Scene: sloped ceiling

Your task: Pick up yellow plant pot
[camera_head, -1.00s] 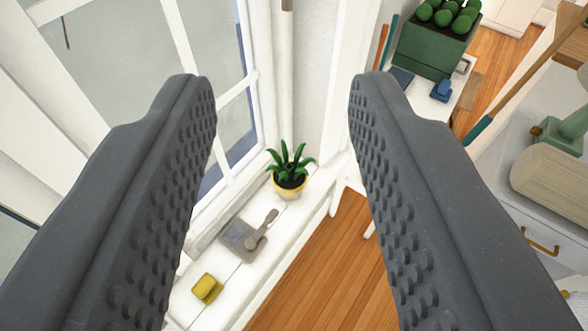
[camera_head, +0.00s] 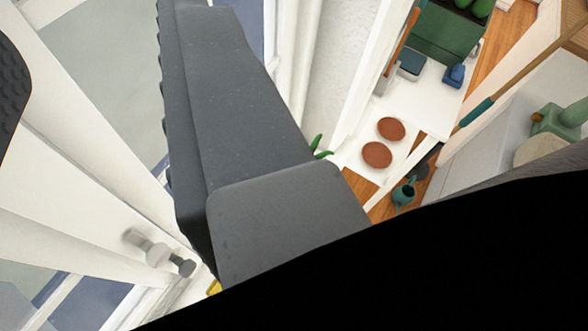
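The plant in the yellow pot is almost wholly hidden behind my gripper's right finger; only green leaf tips (camera_head: 320,148) show at that finger's right edge. The yellow pot itself cannot be made out. My gripper (camera_head: 95,45) is open, with one finger at the far left edge and the other large across the middle. The gap between the fingers shows only window and frame, with nothing held. A small yellow patch (camera_head: 214,287) shows below the right finger; I cannot tell for certain what it is.
A white window frame (camera_head: 95,190) with a grey handle (camera_head: 150,246) fills the left. At the right are a white table (camera_head: 425,105), a green crate (camera_head: 440,35), two brown discs (camera_head: 390,129) and a teal watering can (camera_head: 403,194). Black covers the lower right.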

